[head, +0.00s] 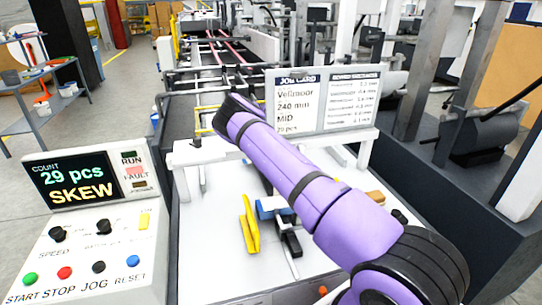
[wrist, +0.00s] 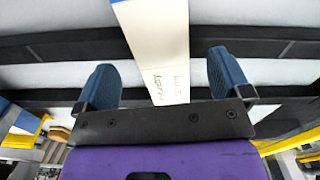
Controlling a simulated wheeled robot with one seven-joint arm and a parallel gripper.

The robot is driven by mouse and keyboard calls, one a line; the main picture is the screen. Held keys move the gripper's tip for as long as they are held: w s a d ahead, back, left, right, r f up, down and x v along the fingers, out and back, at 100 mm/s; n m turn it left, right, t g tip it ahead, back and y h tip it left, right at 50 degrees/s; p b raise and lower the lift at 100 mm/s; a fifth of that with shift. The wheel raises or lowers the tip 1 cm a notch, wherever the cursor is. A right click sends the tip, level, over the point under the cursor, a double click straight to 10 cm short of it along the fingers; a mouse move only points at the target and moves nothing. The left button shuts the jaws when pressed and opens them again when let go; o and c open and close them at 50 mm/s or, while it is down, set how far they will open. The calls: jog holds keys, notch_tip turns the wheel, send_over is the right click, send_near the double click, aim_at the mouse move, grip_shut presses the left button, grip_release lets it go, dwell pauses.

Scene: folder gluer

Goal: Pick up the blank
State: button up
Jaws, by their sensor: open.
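The blank (wrist: 155,40), a pale strip with a blue edge at the top and small print near its lower end, shows in the wrist view. It runs from the top edge down to the dark bar of my gripper. My gripper (wrist: 161,78) is open, with one blue finger on each side of the blank. Clear gaps show between the fingers and the blank, and neither finger touches it in the picture. How far the blank lies from the fingers in depth I cannot tell. In the head view I cannot clearly make out my gripper or the blank.
The job card board (head: 296,104) stands behind the white table (head: 214,262). A yellow piece (head: 249,224) and a blue and black fixture lie on the table. The control panel (head: 82,220) at the left reads 29 pcs, SKEW. Dark machine frames stand at the right.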

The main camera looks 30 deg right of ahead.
jog(key=shift+f, duration=1.1)
jog(key=c, duration=1)
